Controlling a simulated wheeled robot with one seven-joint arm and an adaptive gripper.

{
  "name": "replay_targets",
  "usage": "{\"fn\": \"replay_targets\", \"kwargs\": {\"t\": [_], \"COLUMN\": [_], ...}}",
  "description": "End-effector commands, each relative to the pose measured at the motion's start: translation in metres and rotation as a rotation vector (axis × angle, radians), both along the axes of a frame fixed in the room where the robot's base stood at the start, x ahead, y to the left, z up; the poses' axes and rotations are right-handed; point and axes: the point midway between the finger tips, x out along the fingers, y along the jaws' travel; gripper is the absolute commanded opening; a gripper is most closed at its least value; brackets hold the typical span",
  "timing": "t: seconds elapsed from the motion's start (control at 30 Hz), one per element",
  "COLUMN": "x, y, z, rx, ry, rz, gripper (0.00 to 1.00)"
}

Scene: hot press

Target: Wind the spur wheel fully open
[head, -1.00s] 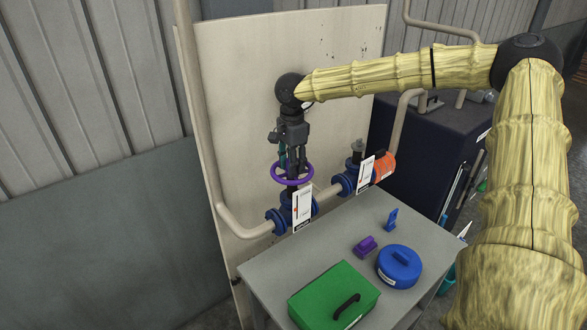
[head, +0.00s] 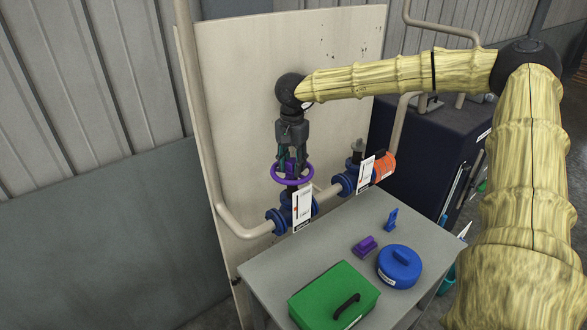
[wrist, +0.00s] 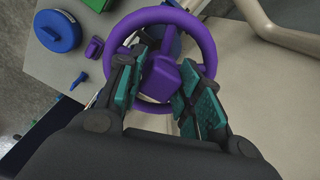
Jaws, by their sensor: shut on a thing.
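The purple spur wheel (head: 279,180) sits on top of a blue valve (head: 279,217) in the beige pipe. In the wrist view the wheel's purple rim (wrist: 208,52) rings a blocky purple hub (wrist: 166,78). My gripper (head: 291,165) points down at the wheel from above. In the wrist view its teal-padded fingers (wrist: 160,88) are inside the rim, one on each side of the hub, and shut on it.
A second blue valve (head: 347,181) with an orange part (head: 383,167) is to the right on the same pipe. The grey table (head: 335,238) below holds a green box (head: 325,290), a blue round lid (head: 398,262) and a small purple piece (head: 364,246). A pale panel (head: 235,90) stands close behind.

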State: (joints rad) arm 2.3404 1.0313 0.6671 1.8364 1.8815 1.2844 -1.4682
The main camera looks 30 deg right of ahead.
Motion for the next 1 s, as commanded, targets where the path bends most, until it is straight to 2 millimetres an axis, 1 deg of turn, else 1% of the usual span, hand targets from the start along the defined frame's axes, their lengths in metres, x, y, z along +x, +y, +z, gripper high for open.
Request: {"fn": "replay_targets", "kwargs": {"t": [1.0], "x": [-0.0007], "y": [0.0004], "z": [-0.001], "rx": [0.001], "ry": [0.001], "rz": [0.916], "gripper": [0.14]}}
